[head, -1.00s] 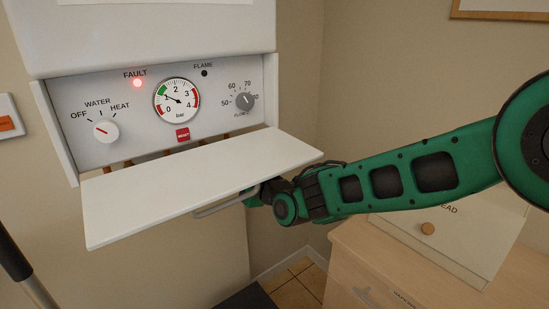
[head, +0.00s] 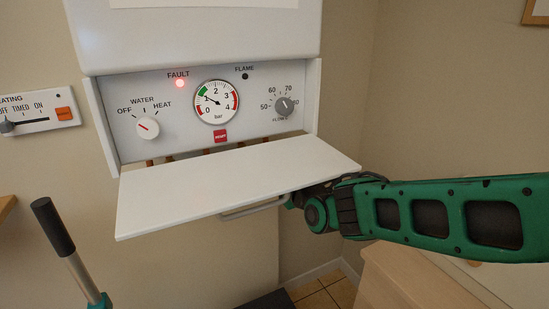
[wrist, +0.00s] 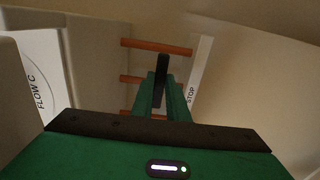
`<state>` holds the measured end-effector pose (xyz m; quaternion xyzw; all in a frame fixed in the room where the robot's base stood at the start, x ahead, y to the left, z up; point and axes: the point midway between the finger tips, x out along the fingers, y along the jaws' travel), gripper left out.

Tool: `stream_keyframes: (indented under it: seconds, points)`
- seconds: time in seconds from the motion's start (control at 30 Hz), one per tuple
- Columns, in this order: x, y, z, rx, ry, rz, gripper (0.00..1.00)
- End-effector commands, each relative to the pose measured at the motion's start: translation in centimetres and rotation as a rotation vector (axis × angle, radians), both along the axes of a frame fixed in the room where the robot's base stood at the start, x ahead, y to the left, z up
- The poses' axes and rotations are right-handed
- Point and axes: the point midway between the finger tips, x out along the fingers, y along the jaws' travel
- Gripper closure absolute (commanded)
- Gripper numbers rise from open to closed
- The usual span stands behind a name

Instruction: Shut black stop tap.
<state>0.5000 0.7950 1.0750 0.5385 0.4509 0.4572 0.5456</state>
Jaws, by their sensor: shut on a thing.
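The black stop tap (wrist: 161,67) shows in the wrist view as a narrow black lever in front of the copper pipes. In that picture it stands roughly across the pipes. My gripper (wrist: 162,88) has its green fingers closed on the lever, one on each side. A white strip marked STOP (wrist: 192,92) lies just to the right. In the head view my arm reaches in from the right under the boiler's lowered white flap (head: 235,185), which hides the tap and my fingertips.
Copper pipes (wrist: 157,47) run close around my fingers. The boiler panel (head: 190,135) above has a lit red FAULT lamp (head: 180,83), a pressure gauge (head: 216,101) and dials. A handle (head: 253,209) hangs under the flap. A wooden cabinet (head: 400,283) stands lower right.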

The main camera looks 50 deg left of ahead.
Motion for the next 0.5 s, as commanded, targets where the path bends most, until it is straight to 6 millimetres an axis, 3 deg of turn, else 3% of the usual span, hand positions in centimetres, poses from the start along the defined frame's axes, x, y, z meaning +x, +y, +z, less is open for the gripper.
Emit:
stream_keyframes:
  seconds: [0.03,0.23,0.27,0.3,0.5]
  points:
    - [0.98,-0.27,-0.08,-0.002,-0.009,-0.015,1.00]
    - [1.01,-0.28,-0.11,-0.003,-0.009,-0.016,1.00]
    - [1.00,-0.28,-0.11,-0.003,-0.009,-0.016,0.79]
    - [0.92,-0.25,-0.10,-0.003,-0.009,-0.015,0.70]
    - [0.39,-0.07,-0.07,-0.002,-0.005,-0.007,0.67]
